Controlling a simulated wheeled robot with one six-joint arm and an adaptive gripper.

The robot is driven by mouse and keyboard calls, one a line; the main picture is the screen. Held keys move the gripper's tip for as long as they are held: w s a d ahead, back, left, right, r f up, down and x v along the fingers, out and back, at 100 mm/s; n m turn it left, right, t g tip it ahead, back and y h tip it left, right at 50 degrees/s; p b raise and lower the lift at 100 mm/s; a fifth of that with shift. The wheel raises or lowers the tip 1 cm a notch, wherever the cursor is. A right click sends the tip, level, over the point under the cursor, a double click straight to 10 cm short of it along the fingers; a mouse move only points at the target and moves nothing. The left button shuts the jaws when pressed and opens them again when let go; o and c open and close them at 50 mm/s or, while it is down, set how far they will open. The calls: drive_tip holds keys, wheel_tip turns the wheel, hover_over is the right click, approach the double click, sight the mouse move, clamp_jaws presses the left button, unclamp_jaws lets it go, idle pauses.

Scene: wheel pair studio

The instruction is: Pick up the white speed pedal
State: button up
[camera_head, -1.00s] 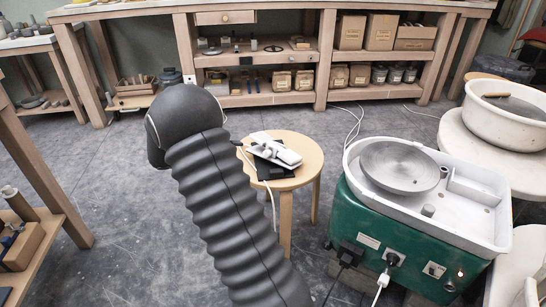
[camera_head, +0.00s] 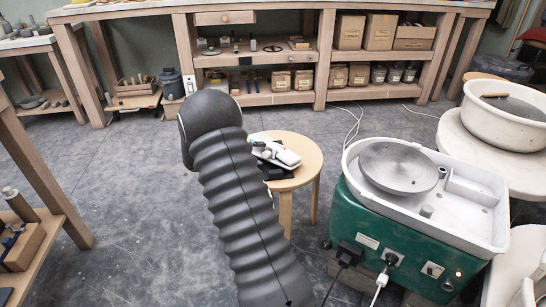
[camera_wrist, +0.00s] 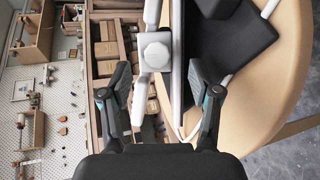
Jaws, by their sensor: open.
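The white speed pedal (camera_head: 279,152) lies on a round wooden stool (camera_head: 308,160), on top of a black pedal (camera_head: 272,172). In the wrist view, the white pedal with its round knob (camera_wrist: 154,50) shows at top centre, beyond and between my fingertips. The black pedal (camera_wrist: 235,40) is to its right there. My gripper (camera_wrist: 158,82) is open, with one finger on each side and nothing clearly held between them. I cannot tell how far the tips are from the pedal.
A green pottery wheel (camera_head: 385,235) with a white splash pan (camera_head: 470,200) stands close to the stool's right. A white cable (camera_wrist: 270,8) shows beside the black pedal in the wrist view. A shelved workbench (camera_head: 325,60) lines the back.

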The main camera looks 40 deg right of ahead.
sight(274, 152)
drive_tip(key=x, duration=0.4)
drive_tip(key=shift+s+d+f+p, duration=0.1)
drive_tip(key=shift+s+d+p, duration=0.05)
drive_tip(key=shift+p, duration=0.15)
drive_tip(key=c, duration=1)
clamp_jaws()
